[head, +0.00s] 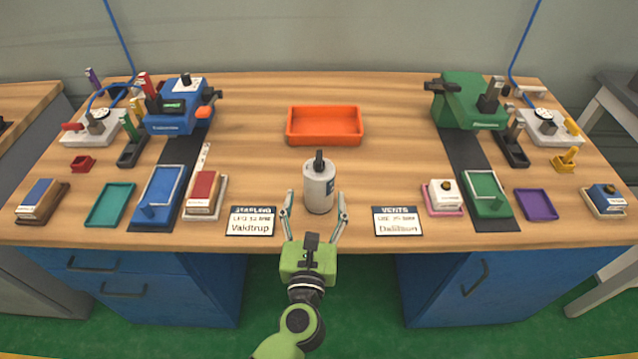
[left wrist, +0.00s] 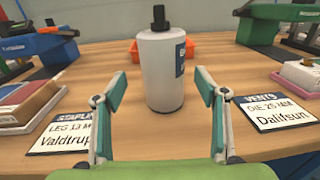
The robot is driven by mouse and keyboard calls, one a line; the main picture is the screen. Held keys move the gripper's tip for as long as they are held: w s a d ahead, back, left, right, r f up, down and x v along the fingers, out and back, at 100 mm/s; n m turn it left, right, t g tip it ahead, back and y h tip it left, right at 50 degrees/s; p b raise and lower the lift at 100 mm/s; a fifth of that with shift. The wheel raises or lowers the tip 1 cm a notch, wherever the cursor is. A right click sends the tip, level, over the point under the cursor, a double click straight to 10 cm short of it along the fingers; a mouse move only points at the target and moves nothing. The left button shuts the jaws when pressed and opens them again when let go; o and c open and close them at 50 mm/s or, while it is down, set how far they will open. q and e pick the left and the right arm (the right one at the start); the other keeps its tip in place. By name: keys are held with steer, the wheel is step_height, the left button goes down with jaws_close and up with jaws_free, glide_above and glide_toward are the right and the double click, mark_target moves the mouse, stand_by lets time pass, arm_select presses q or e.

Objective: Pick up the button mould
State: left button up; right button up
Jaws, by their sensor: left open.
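No object in view is clearly marked as the button mould, and I cannot tell which one it is. A light grey cylindrical bottle (head: 319,190) with a dark cap and a dark blue label stands upright at the front middle of the table. My left gripper (head: 315,197) is open and empty at the table's front edge, its fingers spread on either side of the bottle's front. In the left wrist view the bottle (left wrist: 162,75) stands upright between the two spread fingers in the picture, with visible gaps on both sides. My right gripper does not show.
An orange tray (head: 325,140) lies behind the bottle. Name cards (head: 250,221) and (head: 398,221) flank it. A blue machine (head: 180,110) stands left and a green machine (head: 470,103) right, with small trays, blocks and tools around them. Bare wood lies around the bottle.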

arm_select(q)
steer(key=w, duration=0.3)
steer(key=w+d, duration=0.1)
steer(key=w, duration=0.1)
steer(key=shift+w, duration=0.2)
steer(key=shift+a, duration=0.1)
steer(key=c, duration=1.6)
steer(key=shift+r, duration=0.1)
jaws_close()
steer(key=shift+r, duration=0.1)
